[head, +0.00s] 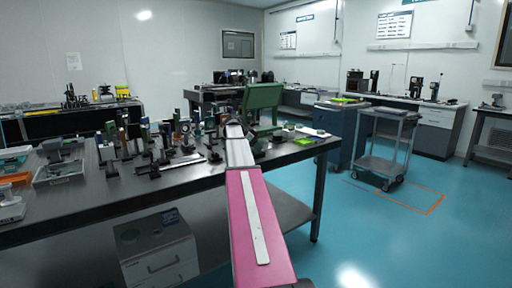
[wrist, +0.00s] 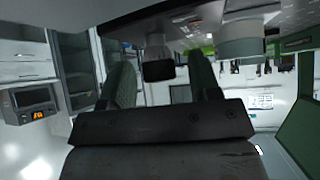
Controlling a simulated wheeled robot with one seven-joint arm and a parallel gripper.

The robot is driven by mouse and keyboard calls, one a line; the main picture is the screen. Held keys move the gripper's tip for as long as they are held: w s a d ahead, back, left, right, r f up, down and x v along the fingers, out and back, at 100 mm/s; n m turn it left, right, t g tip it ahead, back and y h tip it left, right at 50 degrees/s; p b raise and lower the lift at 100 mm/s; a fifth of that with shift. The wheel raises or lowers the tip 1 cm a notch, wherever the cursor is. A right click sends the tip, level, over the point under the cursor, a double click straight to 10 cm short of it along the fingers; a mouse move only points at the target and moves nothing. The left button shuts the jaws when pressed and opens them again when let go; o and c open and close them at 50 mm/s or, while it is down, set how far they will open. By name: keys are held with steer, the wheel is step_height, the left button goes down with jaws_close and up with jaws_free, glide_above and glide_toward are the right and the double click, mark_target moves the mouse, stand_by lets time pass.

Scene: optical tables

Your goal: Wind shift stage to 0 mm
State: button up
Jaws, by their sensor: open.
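My gripper (wrist: 163,75) shows in the wrist view as two green ribbed fingers standing apart, with nothing held between them. A pale cylinder with a dark, square-looking end (wrist: 158,62) shows between and beyond the fingertips; I cannot tell whether it belongs to the shift stage. A wider grey-green cylinder (wrist: 242,40) is to the right of the fingers. In the head view my pink and white arm reaches over the right part of the optical table (head: 115,200). The fingertips cannot be made out there, and I cannot pick out the shift stage or its scale.
Many small posts and mounts (head: 150,140) crowd the table left of my arm. A grey bin (head: 60,170) stands at its left end. A cart (head: 385,145) is on the right, with open blue floor around it. A box with orange digits (wrist: 35,103) shows at left in the wrist view.

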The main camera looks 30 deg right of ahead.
steer(key=shift+d+f, duration=0.1)
steer(key=c, duration=0.9)
steer(key=shift+s+n+t, duration=0.1)
steer(key=shift+n+t, duration=0.2)
steer(key=shift+n, duration=0.1)
